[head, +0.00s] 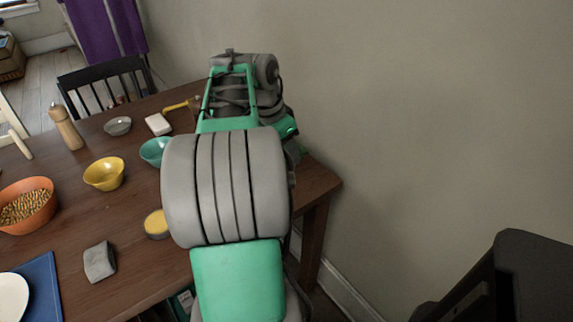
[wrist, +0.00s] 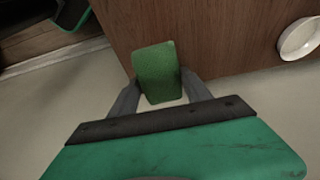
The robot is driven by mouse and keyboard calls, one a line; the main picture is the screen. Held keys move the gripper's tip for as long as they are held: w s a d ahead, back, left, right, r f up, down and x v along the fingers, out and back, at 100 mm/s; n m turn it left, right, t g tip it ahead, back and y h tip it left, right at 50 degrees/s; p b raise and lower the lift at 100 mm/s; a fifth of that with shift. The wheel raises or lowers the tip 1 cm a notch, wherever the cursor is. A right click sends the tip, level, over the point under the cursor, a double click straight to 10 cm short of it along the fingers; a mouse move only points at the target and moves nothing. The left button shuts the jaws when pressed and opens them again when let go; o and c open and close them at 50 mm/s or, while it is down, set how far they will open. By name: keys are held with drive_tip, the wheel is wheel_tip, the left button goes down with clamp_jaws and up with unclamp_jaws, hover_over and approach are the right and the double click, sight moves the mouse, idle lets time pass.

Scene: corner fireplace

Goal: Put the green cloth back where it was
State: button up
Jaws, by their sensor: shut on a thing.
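The green cloth (wrist: 158,70) is a small, thick, folded-looking piece in the wrist view. My gripper (wrist: 160,86) is shut on it, with one grey finger at each side. The cloth shows against the brown table (wrist: 220,45) near its edge; I cannot tell whether it touches the top or hangs above it. In the head view my own arm covers the gripper and the cloth.
In the head view the table (head: 130,205) bears a teal bowl (head: 152,150), yellow bowl (head: 104,173), orange bowl (head: 28,205), grey cloth (head: 99,262) and pepper mill (head: 66,127). A wall (head: 400,120) stands close on the right. A dark chair (head: 500,280) is at lower right.

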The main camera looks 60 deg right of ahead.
hover_over(289, 169)
drive_tip(key=a, duration=0.2)
drive_tip(key=f, duration=0.3)
drive_tip(key=f+b, duration=0.1)
drive_tip(key=f, duration=0.1)
drive_tip(key=shift+w+d+f, duration=0.1)
drive_tip(key=shift+d+f, duration=0.15)
drive_tip(key=shift+f, duration=0.05)
drive_tip(key=shift+w+d+f+b, duration=0.1)
drive_tip(key=shift+d+f+b, duration=0.05)
drive_tip(key=shift+f, duration=0.8)
drive_tip(key=shift+w+d+f+b, duration=0.1)
drive_tip(key=shift+f+b, duration=0.05)
drive_tip(key=shift+f, duration=0.8)
drive_tip(key=shift+s, duration=0.1)
drive_tip(key=shift+f, duration=0.2)
drive_tip(key=o, duration=1.3)
